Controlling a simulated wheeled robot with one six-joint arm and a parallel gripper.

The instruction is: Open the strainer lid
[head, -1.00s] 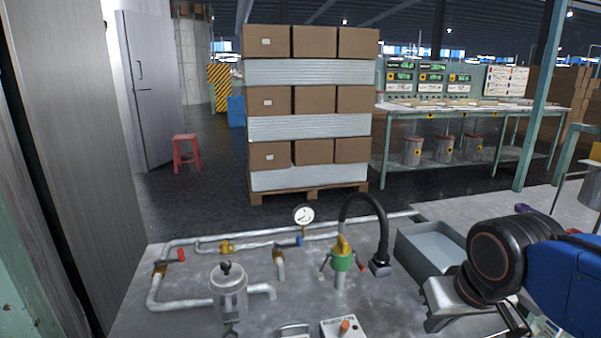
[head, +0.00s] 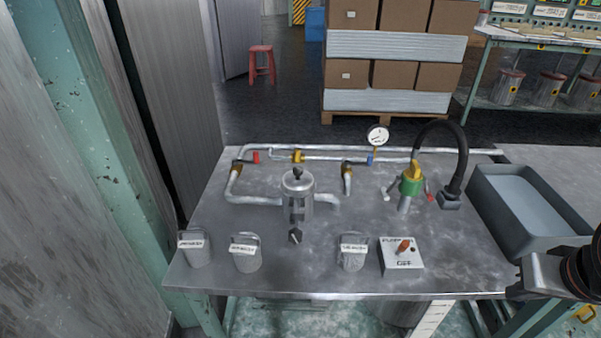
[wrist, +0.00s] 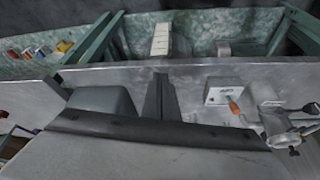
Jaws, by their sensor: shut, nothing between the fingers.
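The strainer (head: 298,205) is a silver upright pot in the pipe line on the bench in the head view. A metal part with black knobs at the right edge of the wrist view is probably the strainer (wrist: 282,125).
Three labelled grey cups (head: 247,252) and a switch box (head: 401,256) with an orange knob line the front of the bench. A green-and-yellow valve (head: 411,180), a black hose (head: 460,150) and a pressure gauge (head: 377,136) stand behind. A grey tray (head: 483,200) is at right.

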